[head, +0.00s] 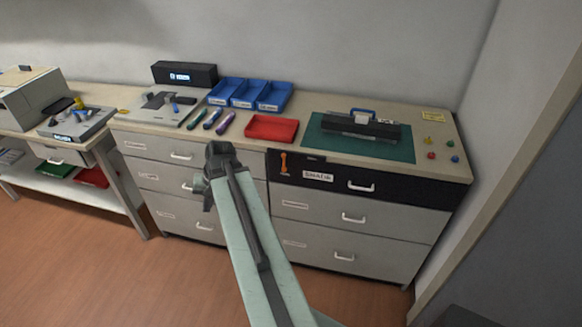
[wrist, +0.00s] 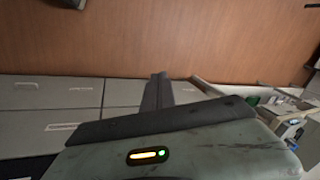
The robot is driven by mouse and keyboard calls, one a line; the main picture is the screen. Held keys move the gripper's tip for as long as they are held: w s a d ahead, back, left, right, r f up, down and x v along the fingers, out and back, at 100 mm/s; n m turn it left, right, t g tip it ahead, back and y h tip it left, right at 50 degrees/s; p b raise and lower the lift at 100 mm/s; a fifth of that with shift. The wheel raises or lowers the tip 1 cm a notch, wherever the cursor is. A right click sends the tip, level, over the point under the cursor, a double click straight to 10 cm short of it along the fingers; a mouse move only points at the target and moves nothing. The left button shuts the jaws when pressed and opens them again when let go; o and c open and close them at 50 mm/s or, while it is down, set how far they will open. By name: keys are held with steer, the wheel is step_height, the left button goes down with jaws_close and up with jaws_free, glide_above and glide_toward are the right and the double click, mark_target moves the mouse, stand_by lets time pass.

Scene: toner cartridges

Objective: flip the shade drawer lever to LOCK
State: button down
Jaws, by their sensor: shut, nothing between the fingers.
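The shade drawer (head: 327,188) is the dark top drawer on the right of the cabinet, shut, with a white label and a pale handle. Its orange lever (head: 284,163) stands about upright at the drawer's left end. Any LOCK marking is too small to read. My gripper (wrist: 157,88) shows in the wrist view with its dark fingers together and empty. In the head view my arm reaches up to the left of the lever, apart from it. The fingers are hard to make out there. The lever is not clear in the wrist view.
The worktop carries a green mat (head: 330,147) with a dark cartridge (head: 362,128), a red tray (head: 270,128) and blue bins (head: 250,93). Small coloured knobs (head: 431,154) sit at the right end. A grey wall and door frame stand close on the right. The brown floor in front is clear.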

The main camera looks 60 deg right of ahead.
steer(key=s+d+r+m+t+h+p, duration=0.1)
steer(key=s+d+r+m+t+h, duration=0.15)
steer(key=s+d+m, duration=0.75)
steer(key=s+d+r+m+t+h, duration=0.2)
steer(key=s+d+r, duration=0.2)
steer(key=s+d, duration=1.25)
steer(key=w+d+f+b, duration=0.2)
steer(key=w, duration=0.2)
steer(key=w+d+f+b, duration=0.1)
steer(key=w+f+b, duration=0.2)
steer(key=w, duration=0.2)
steer(key=w+d+f+b, duration=0.2)
steer(key=w+f+b, duration=0.1)
steer(key=w, duration=0.1)
steer(key=shift+w+d+f, duration=0.15)
steer(key=shift+d, duration=0.2)
